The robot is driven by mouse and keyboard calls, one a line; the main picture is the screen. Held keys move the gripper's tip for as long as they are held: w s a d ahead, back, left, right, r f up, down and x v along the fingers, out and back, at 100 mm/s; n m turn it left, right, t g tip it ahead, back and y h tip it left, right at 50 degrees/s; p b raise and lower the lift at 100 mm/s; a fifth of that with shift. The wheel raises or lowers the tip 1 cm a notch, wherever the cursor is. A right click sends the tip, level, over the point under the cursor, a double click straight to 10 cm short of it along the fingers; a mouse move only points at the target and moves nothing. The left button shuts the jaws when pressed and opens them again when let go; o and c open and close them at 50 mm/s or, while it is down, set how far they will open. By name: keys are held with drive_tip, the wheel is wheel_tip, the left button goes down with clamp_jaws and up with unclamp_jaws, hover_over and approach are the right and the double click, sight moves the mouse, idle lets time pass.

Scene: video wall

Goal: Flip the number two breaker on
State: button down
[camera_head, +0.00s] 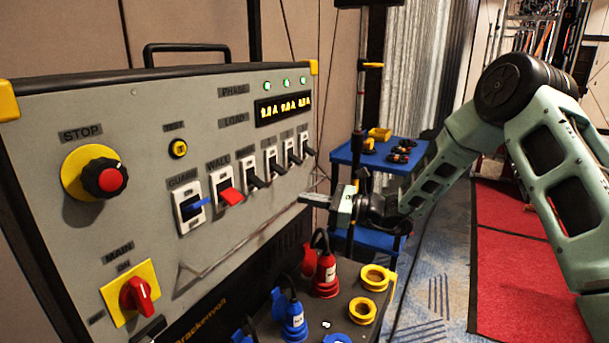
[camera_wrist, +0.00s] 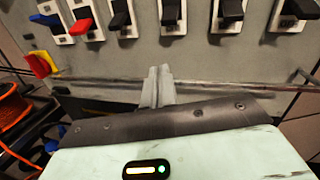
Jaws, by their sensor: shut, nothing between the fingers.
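A grey breaker panel (camera_head: 205,130) carries a row of switches. From the left they are a blue toggle (camera_head: 197,206), a red toggle (camera_head: 231,197) under a label reading WALL, then several black toggles (camera_head: 256,181). I cannot read a number two on any of them. The row also shows in the wrist view, with the blue (camera_wrist: 46,19), red (camera_wrist: 81,26) and black toggles (camera_wrist: 173,12). My gripper (camera_head: 304,198) is shut and empty, below the right part of the row. In the wrist view its fingertips (camera_wrist: 160,69) lie below the toggles, touching none.
A red rotary main switch (camera_head: 136,295) and a red stop button (camera_head: 110,180) are on the panel's left. Plugs, such as a red one (camera_head: 325,275), and yellow rings (camera_head: 376,278) stand on a dark surface below. A blue cart (camera_head: 345,152) stands behind.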

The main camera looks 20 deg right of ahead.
sight(291, 168)
drive_tip(key=w+d+f+m+t+h, duration=0.2)
drive_tip(key=w+d+m+t, duration=0.2)
drive_tip(key=d, duration=0.3)
drive_tip(key=shift+w, duration=0.2)
drive_tip(key=x, duration=0.3)
drive_tip(key=p+x, duration=0.1)
drive_tip(key=x, duration=0.3)
drive_tip(key=p+x, duration=0.1)
drive_tip(key=x, duration=0.2)
drive_tip(key=shift+w+r, duration=0.1)
drive_tip(key=shift+r, duration=0.25)
drive_tip(key=shift+s+d+r+p, duration=0.3)
drive_tip(key=shift+r, duration=0.3)
drive_tip(key=shift+s+d+r+p, duration=0.25)
drive_tip(key=shift+d+r, duration=0.05)
drive_tip(key=shift+r, duration=0.35)
drive_tip(key=shift+s+d+r, duration=0.15)
drive_tip(key=shift+s+r, duration=0.05)
drive_tip(key=shift+r, duration=0.1)
drive_tip(key=shift+r, duration=0.1)
drive_tip(key=shift+r+p, duration=0.1)
drive_tip(key=shift+p, duration=0.3)
drive_tip(key=shift+d+h, duration=0.1)
drive_tip(key=shift+h, duration=0.2)
